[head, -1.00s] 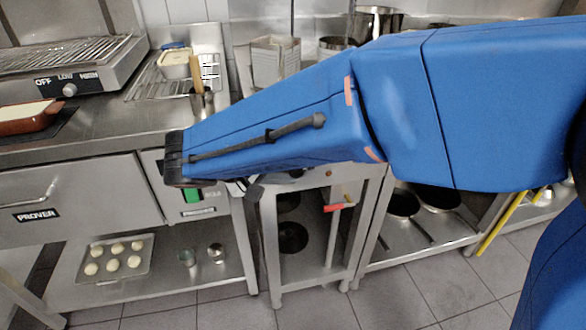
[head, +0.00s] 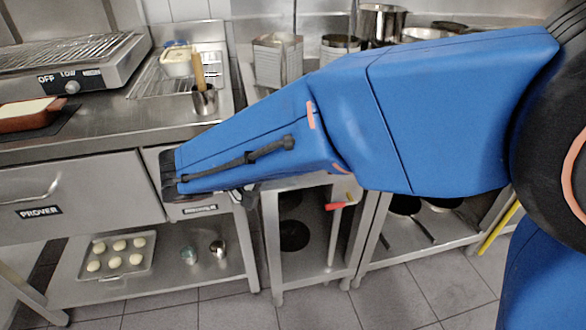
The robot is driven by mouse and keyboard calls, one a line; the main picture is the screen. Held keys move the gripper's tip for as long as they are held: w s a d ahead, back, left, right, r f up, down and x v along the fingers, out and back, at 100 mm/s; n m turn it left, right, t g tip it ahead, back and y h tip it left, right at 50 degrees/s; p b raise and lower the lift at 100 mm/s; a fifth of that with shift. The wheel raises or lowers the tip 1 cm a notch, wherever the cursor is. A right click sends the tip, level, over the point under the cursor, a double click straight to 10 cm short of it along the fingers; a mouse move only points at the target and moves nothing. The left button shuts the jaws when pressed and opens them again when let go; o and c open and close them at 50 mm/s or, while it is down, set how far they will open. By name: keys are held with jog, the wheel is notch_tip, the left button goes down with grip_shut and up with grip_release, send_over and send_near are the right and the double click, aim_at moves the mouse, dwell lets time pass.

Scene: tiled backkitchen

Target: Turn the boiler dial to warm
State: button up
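I cannot make out a boiler or a dial marked warm. The one dial that shows (head: 72,87) is a small silver knob on the front of a grated countertop appliance (head: 105,75) at the upper left, with OFF and LOW legible beside it. My blue arm crosses the middle of the view and covers much of the counter and the panel beneath. A small dark and grey part, seemingly of my gripper (head: 244,196), shows under the arm's left end, well to the right of and below that dial. The fingers are mostly hidden.
A drawer marked PROVER (head: 80,200) and a narrower panel (head: 185,211) with an unreadable label lie under the counter. A steel cup (head: 204,102) and wire rack (head: 150,85) stand above. A bun tray (head: 118,267) sits on the lower shelf. Tiled floor in front is clear.

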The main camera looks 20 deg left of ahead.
jog(key=v, duration=1.7)
jog(key=shift+s+r, duration=0.15)
jog(key=w+d+m+g, duration=0.1)
jog(key=w+d+g, duration=0.1)
jog(key=w+d, duration=0.35)
jog(key=w+d+g, duration=0.2)
jog(key=w+d, duration=0.1)
jog(key=d, duration=0.6)
jog(key=w+d+m+g, duration=0.1)
jog(key=w+d, duration=0.3)
jog(key=d, duration=0.3)
jog(key=d+f+m+g+y, duration=0.2)
jog(key=d+f+g+y, duration=0.1)
jog(key=d, duration=1.3)
jog(key=s+d+f+m+y, duration=0.1)
jog(key=s+d+f, duration=0.1)
jog(key=s+d, duration=0.2)
jog(key=s+d+f+m+t+y, duration=0.1)
jog(key=s+d+f+m+y, duration=0.1)
jog(key=d, duration=0.6)
jog(key=s+d+f+m+y, duration=0.1)
jog(key=s+d+f+m, duration=0.1)
jog(key=s+d, duration=0.4)
jog(key=shift+f+t, duration=0.4)
jog(key=shift+f, duration=0.4)
